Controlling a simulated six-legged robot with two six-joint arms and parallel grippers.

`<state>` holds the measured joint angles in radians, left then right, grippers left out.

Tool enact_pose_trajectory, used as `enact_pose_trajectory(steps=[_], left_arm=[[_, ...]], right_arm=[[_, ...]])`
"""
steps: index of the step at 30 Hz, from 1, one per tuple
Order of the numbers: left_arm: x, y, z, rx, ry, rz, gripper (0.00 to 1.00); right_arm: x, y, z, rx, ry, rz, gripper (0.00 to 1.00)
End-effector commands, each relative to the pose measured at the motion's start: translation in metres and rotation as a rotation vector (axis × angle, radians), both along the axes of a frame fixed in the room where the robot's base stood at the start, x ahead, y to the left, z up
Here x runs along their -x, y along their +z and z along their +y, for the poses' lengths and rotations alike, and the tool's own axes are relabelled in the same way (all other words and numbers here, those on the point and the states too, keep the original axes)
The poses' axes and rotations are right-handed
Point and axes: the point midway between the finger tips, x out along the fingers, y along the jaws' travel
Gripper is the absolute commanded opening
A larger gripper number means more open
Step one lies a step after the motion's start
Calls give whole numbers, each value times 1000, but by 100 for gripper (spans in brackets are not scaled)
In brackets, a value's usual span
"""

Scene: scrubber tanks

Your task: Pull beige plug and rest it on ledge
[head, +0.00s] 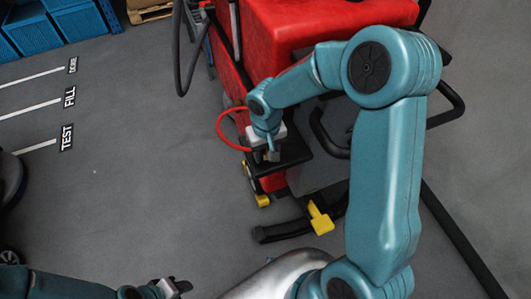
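A red scrubber machine (325,22) stands at the top middle, with a black ledge (294,152) low on its near side. My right gripper (268,154) points down at the ledge's left part. A small pale beige-grey piece shows at its fingertips and may be the beige plug. The fingers and the arm hide most of it, so I cannot tell whether it is gripped or seated. My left gripper (178,287) is at the bottom edge, away from the machine, and its fingers are too small to read.
A red hose (222,122) loops left of my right gripper. A black hose (179,60) hangs at the machine's left. Yellow-marked black parts (320,219) sit low in front. Blue crates (75,18) stand at the top left. Grey floor with TEST and FILL labels is open at left.

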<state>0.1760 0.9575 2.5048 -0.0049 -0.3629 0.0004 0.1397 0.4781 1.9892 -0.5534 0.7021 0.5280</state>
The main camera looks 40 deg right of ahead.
Motion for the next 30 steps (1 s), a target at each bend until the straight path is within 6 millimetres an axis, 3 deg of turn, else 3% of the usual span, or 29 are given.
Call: enact_pose_trajectory(steps=[1, 3, 4, 30], left_arm=[[0, 0, 0, 0, 0, 0, 39], [0, 0, 0, 0, 0, 0, 39], [0, 0, 0, 0, 0, 0, 39], [0, 18, 0, 0, 0, 0, 39]], right_arm=[[0, 0, 0, 0, 0, 0, 26], [0, 0, 0, 0, 0, 0, 3], [0, 0, 0, 0, 0, 0, 0], [-1, 29, 0, 1, 0, -3, 0]])
